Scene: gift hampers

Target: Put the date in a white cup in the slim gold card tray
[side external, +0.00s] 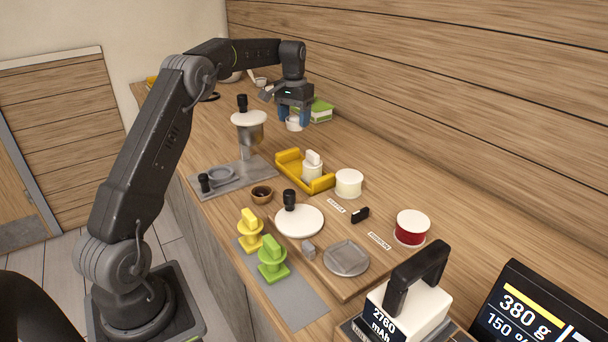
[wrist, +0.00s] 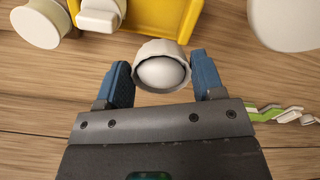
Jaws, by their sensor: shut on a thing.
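My gripper (side external: 294,116) is shut on a small white cup (side external: 294,125), held above the wooden counter towards the back. In the wrist view the cup (wrist: 163,50) sits between the two blue fingers of my gripper (wrist: 163,76). A smooth, pale rounded thing (wrist: 161,72) shows in its mouth; I cannot tell for sure that it is the date. The gold-yellow tray (side external: 289,170) lies nearer the side camera, with a white block-topped piece (side external: 312,168) in its right part. The tray (wrist: 158,18) also shows at the top of the wrist view.
A white tub (side external: 348,184) stands close right of the tray. A steel stand with a white-topped funnel (side external: 248,128) is to its left. A brown bowl (side external: 262,194) and a white disc (side external: 299,221) lie in front. A green-lidded box (side external: 320,109) is behind my gripper.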

